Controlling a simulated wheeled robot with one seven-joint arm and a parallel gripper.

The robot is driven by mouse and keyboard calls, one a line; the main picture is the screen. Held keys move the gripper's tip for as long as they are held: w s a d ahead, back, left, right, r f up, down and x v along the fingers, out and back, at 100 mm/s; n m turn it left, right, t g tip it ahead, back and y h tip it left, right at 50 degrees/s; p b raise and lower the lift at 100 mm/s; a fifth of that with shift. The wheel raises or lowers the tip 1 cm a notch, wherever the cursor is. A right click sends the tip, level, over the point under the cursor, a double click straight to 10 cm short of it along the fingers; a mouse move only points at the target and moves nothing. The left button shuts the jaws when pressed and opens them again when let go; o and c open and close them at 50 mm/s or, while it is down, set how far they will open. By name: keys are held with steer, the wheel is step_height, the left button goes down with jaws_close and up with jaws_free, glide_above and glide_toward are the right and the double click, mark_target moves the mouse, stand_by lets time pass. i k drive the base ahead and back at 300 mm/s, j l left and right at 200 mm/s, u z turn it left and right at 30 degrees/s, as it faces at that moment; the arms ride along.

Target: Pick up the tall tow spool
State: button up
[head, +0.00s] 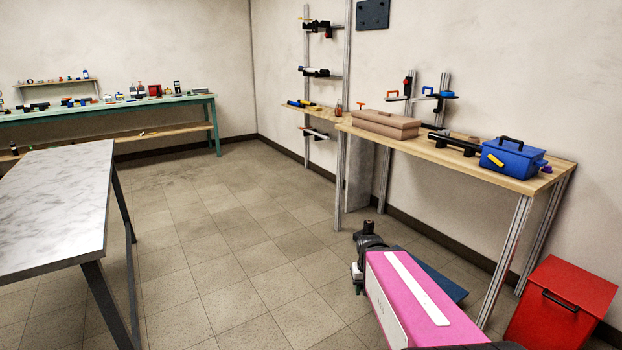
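I cannot pick out the tall tow spool for certain. Small items, some of them upright, stand on the green bench (150,104) at the far left, too small to tell apart. A dark upright item with a pale front (177,87) stands near that bench's right end. My arm shows at the lower middle, and the dark end part (359,277) beyond its pink section seems to be my gripper. It is over the floor, away from the tables. Its fingers are too small and partly hidden to read, and I see nothing held in it.
A marble-topped table (60,200) stands at the left. A wooden table (450,157) at the right bears a brown case (388,123), a black tube (455,145) and a blue toolbox (512,157). A red box (570,290) is at lower right. The tiled floor between is clear.

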mark_target(368, 224)
steer(key=i+j+u, duration=0.1)
steer(key=u, duration=0.25)
steer(key=i+u, duration=0.2)
steer(key=u, duration=0.2)
steer(key=i, duration=2.5)
steer(key=i+j, duration=0.1)
steer(key=i, duration=0.2)
steer(key=i+j+z, duration=0.15)
steer(key=i, duration=0.2)
steer(key=i+z, duration=0.15)
steer(key=z, duration=0.35)
steer(key=i+z, duration=0.1)
steer(key=z, duration=0.4)
steer(key=i+j+z, duration=0.1)
steer(key=z, duration=0.4)
